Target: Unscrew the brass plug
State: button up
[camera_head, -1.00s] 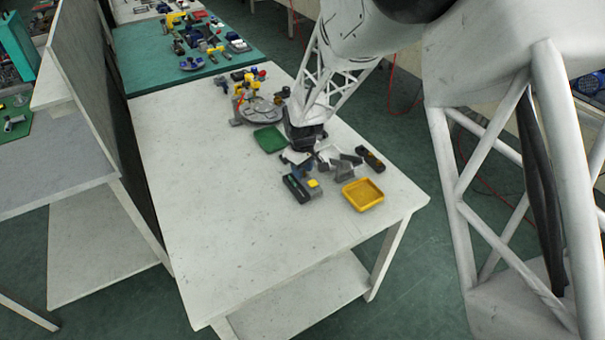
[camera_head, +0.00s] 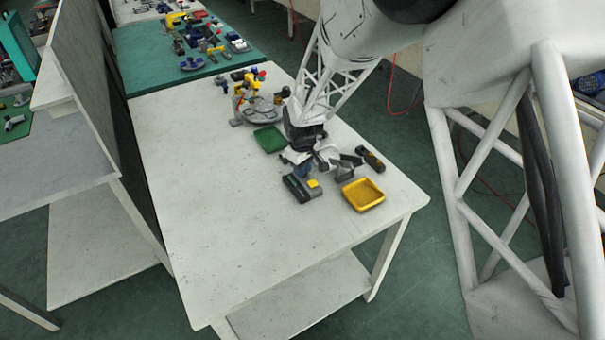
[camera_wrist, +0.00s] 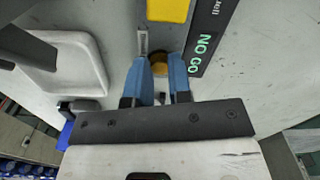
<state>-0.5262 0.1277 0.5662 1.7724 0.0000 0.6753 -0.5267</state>
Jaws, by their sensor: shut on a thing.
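In the wrist view the brass plug (camera_wrist: 160,68) shows as a small gold-brown round piece between the blue fingers of my gripper (camera_wrist: 160,72). The fingers are close together, shut on the plug. A grey metal part stands just beyond it. In the head view my gripper (camera_head: 303,171) points down at the work table, just behind a dark block with a yellow part. The plug is hidden there by the gripper and nearby parts.
A dark panel reading "NO GO" (camera_wrist: 203,42) lies close beside the fingers, with a yellow block (camera_wrist: 168,9) ahead. On the table (camera_head: 240,235) are a yellow tray (camera_head: 363,195), a green tray (camera_head: 269,139) and a black tool (camera_head: 370,159). The front of the table is clear.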

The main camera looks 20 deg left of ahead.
jog(key=shift+n, duration=0.3)
jog(key=n, duration=0.6)
jog(key=shift+n, duration=0.5)
jog(key=n, duration=0.6)
dwell(0.4)
jog(key=shift+n, duration=0.4)
jog(key=n, duration=0.6)
jog(key=shift+n, duration=0.3)
dwell(0.5)
